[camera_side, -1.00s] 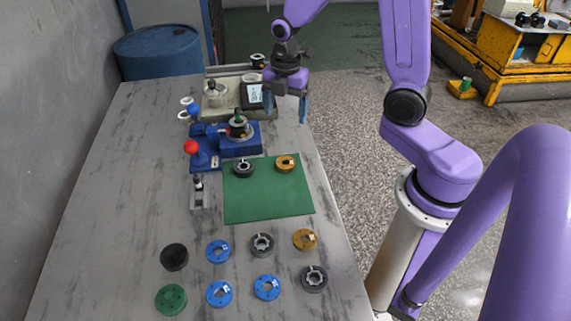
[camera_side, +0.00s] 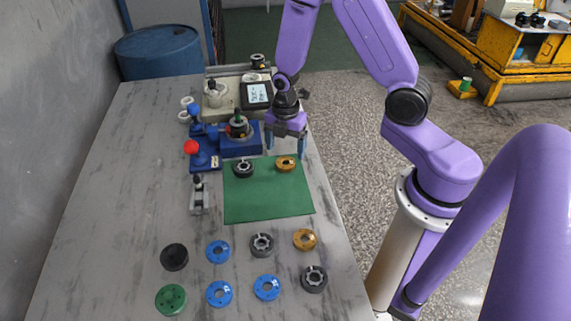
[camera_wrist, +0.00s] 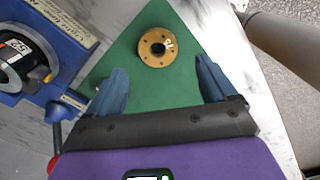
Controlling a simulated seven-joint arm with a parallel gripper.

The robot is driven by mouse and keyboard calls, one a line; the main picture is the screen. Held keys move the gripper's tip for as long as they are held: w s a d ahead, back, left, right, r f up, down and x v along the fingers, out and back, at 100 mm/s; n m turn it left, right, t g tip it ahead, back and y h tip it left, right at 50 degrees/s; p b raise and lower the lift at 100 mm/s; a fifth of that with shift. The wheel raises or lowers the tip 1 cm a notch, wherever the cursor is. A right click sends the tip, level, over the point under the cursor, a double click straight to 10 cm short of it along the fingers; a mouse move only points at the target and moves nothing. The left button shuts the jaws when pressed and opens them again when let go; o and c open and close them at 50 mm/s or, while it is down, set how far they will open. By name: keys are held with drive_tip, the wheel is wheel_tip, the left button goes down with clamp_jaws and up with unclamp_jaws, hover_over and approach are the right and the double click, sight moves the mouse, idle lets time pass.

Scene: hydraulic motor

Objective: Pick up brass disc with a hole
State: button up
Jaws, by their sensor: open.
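A brass disc with a hole (camera_side: 286,164) lies flat near the far right corner of the green mat (camera_side: 265,200). In the wrist view the disc (camera_wrist: 157,47) lies beyond my fingertips, roughly centred between them. My gripper (camera_side: 286,146) is just above and behind the disc, with its two blue fingers apart and nothing between them. It also shows in the wrist view (camera_wrist: 162,75). A second brass disc (camera_side: 305,239) lies on the bare table in front of the mat.
A dark ring (camera_side: 243,168) lies on the mat left of the disc. A blue fixture (camera_side: 240,139) and a red-knobbed lever (camera_side: 191,147) stand to the left. Blue discs (camera_side: 218,251), dark rings (camera_side: 262,245) and a green disc (camera_side: 171,299) lie nearer. The mat's front is clear.

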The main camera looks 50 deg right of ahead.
sight(285, 158)
drive_tip(key=shift+w+d+f, duration=0.1)
drive_tip(key=shift+f, duration=1.25)
drive_tip(key=shift+w+d+f, duration=0.1)
drive_tip(key=shift+f, duration=1.25)
drive_tip(key=c, duration=1.3)
